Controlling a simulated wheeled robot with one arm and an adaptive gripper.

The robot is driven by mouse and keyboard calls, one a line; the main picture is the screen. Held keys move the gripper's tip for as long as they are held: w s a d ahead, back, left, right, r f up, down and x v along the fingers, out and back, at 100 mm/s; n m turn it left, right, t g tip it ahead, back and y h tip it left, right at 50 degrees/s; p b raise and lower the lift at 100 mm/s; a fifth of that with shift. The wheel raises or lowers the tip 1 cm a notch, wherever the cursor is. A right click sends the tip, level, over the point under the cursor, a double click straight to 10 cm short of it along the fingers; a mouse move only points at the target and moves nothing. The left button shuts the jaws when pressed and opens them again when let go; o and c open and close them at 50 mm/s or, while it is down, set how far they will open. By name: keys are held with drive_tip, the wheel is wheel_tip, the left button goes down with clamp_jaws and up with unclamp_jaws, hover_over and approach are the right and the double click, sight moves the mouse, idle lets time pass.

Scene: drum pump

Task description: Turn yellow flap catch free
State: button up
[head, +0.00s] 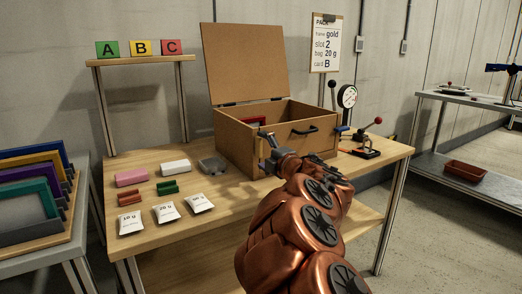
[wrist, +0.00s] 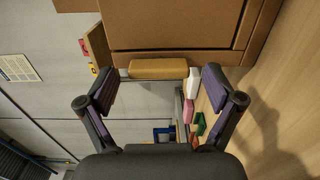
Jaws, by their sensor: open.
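The yellow flap catch (wrist: 158,69) shows in the wrist view as a short ochre bar against the edge of the wooden box (wrist: 180,22). My gripper (wrist: 159,88) is open, with one finger off each end of the bar; I see gaps and no grip on it. In the head view my gripper (head: 266,152) is at the front left part of the wooden box (head: 236,146), and my arm and gripper hide the catch there. The box lid (head: 245,62) stands open.
A dark handle (head: 305,130) is on the box front, right of my gripper. A pink block (head: 131,177), a white block (head: 175,166) and labelled bags (head: 166,212) lie on the table left of the box. A gauge (head: 347,97) stands at the right.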

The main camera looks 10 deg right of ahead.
drive_tip(key=v, duration=1.1)
drive_tip(key=shift+a+r, duration=0.1)
